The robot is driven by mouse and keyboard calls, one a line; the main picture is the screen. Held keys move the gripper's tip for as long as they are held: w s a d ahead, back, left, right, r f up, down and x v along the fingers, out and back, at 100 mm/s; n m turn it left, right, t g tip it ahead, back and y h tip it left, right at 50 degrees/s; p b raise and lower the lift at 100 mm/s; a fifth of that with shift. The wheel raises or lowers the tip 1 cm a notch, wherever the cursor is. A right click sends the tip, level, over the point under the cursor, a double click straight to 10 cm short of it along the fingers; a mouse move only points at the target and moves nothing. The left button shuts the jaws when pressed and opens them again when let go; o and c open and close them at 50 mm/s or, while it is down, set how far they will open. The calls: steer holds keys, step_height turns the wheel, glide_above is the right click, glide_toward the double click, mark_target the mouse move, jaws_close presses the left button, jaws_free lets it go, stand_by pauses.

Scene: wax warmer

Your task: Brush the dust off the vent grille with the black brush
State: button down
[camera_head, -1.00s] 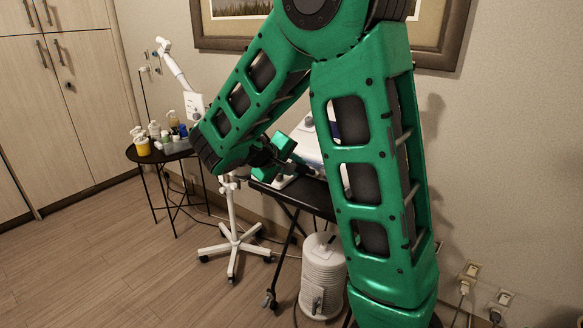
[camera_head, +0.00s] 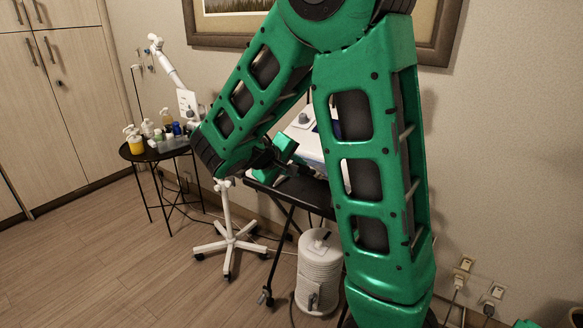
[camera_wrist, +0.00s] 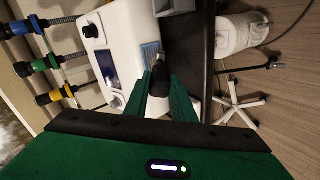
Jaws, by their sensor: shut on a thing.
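The wax warmer is a white box (camera_wrist: 125,30) with a dark blue screen and a black knob, and it also shows behind my arm in the head view (camera_head: 306,143). The vent grille (camera_wrist: 150,53) is a small blue-grey ribbed patch on the warmer's side. My gripper (camera_wrist: 165,82) is shut on the black brush (camera_wrist: 159,74), whose dark body shows between the green fingers. The brush end lies close to the grille; I cannot tell whether it touches. In the head view my gripper (camera_head: 276,156) is beside the warmer, and the brush cannot be made out.
The warmer stands on a black trolley top (camera_wrist: 198,40). A grey container (camera_wrist: 180,6) is at its edge. A white canister (camera_head: 319,272) stands below. A white wheeled stand (camera_head: 229,245) and a round side table (camera_head: 128,152) with bottles are to the left. Open floor lies front left.

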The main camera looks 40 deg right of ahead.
steer(key=shift+r, duration=0.1)
steer(key=shift+s+r, duration=0.2)
steer(key=shift+r, duration=0.3)
steer(key=shift+d+r, duration=0.1)
steer(key=shift+s+r, duration=0.15)
steer(key=shift+r, duration=0.45)
steer(key=shift+s+d+r, duration=0.1)
steer(key=shift+s+r, duration=0.1)
steer(key=shift+r, duration=0.25)
steer(key=shift+f, duration=0.15)
stand_by(0.7)
